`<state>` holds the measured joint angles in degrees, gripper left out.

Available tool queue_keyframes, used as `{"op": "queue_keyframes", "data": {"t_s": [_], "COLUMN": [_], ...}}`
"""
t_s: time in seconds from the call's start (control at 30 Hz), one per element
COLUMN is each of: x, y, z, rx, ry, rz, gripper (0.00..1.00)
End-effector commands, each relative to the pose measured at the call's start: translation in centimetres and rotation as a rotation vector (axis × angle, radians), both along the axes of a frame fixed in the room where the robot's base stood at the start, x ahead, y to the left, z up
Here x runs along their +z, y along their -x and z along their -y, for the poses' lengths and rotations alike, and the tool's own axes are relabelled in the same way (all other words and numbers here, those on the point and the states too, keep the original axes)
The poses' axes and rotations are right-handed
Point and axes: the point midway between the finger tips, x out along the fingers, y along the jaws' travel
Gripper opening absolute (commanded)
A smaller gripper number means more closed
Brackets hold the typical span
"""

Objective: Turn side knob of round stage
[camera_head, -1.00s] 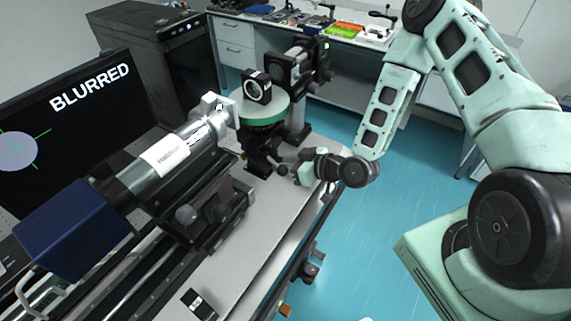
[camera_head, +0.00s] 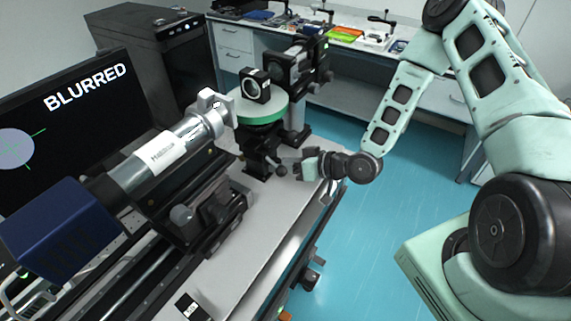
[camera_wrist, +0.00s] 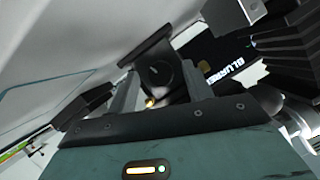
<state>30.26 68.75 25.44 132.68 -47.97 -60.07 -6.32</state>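The round stage (camera_head: 262,108) has a pale top and a green rim, and it stands on a black mount on the bench. A small black side knob (camera_head: 281,171) sticks out low on the mount's right side. My gripper (camera_head: 298,167) is just right of this knob, above the bench edge. In the wrist view my gripper (camera_wrist: 160,90) is open, with its two grey fingers on either side of a black part with a round face (camera_wrist: 160,73), which seems to be the knob. Gaps show beside it. Whether a finger touches it I cannot tell.
A black cube-shaped mount (camera_head: 255,87) sits on the stage. A silver tube (camera_head: 165,155) with a blue end is at left. A monitor (camera_head: 60,125) reads "BLURRED". A black post (camera_head: 297,85) stands behind the stage. Blue floor (camera_head: 370,240) is clear at right.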

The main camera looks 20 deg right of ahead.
Motion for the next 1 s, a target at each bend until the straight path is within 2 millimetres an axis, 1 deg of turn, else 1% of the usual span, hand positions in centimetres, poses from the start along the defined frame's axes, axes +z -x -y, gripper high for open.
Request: {"op": "queue_keyframes", "data": {"t_s": [0.13, 0.27, 0.37, 0.57, 0.7, 0.8, 1.0], "x": [0.0, 0.4, 0.9, 2.6, 4.3, 5.3, 6.0], "y": [0.1, 1.0, 2.2, 5.3, 7.5, 8.6, 10.4], "z": [0.2, 1.1, 2.4, 5.7, 7.8, 8.9, 10.7], "rx": [-0.001, -0.001, -0.003, -0.005, -0.006, -0.004, -0.003], "ry": [0.001, 0.002, 0.003, 0.003, 0.001, -0.001, 0.0], "rz": [0.0, 0.001, 0.0, 0.001, -0.001, -0.003, -0.002], "gripper": [0.5, 0.5, 0.5, 0.5, 0.5, 0.5, 0.5]}}
